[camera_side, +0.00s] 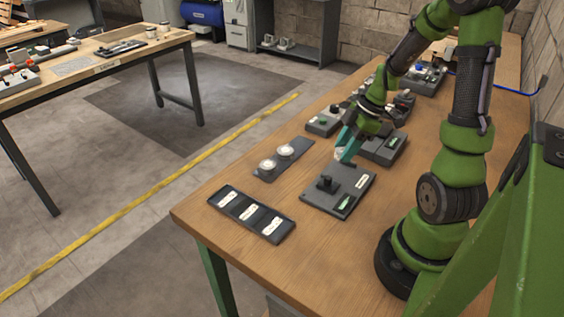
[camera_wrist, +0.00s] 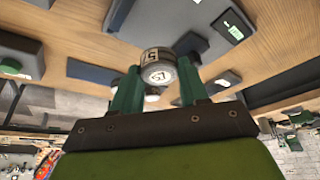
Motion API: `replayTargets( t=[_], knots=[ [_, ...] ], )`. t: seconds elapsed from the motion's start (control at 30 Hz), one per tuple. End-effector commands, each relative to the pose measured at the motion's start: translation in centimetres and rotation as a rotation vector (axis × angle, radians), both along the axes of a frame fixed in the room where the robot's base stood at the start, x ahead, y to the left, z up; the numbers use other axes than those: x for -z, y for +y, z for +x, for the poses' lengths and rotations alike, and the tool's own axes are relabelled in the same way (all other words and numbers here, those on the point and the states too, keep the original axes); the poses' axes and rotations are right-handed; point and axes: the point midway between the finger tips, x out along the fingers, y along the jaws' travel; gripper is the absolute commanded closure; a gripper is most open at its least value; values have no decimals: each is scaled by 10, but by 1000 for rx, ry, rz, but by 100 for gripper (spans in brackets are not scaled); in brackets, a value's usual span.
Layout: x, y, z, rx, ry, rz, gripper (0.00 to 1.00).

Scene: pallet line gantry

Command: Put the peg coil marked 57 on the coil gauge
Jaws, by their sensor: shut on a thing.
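My gripper (camera_wrist: 158,92) is shut on a grey-and-white coil (camera_wrist: 160,65). The number 57 reads on the coil's end face and partly on its side in the wrist view. In the side view my gripper (camera_side: 345,152) holds it above the bench, just behind a dark grey device. The device appears to show at the upper right of the wrist view (camera_wrist: 232,28).
A dark rack (camera_side: 268,172) with two white-topped coils stands left of the gauge. A black tray (camera_side: 228,196) with several white labels lies near the front edge. A green-button box (camera_side: 324,122) and another grey device (camera_side: 383,148) stand behind. Bare wood surrounds the gauge's front.

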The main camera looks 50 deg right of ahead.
Motion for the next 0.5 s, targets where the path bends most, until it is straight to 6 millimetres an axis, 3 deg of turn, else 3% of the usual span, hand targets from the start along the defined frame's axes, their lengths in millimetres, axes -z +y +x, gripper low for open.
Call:
replayTargets(
  t=[0.33, 0.5],
  knots=[
    [44, 0, 0, 3, 2, 4, 89],
    [54, 0, 0, 4, 0, 0, 89]
  ],
)
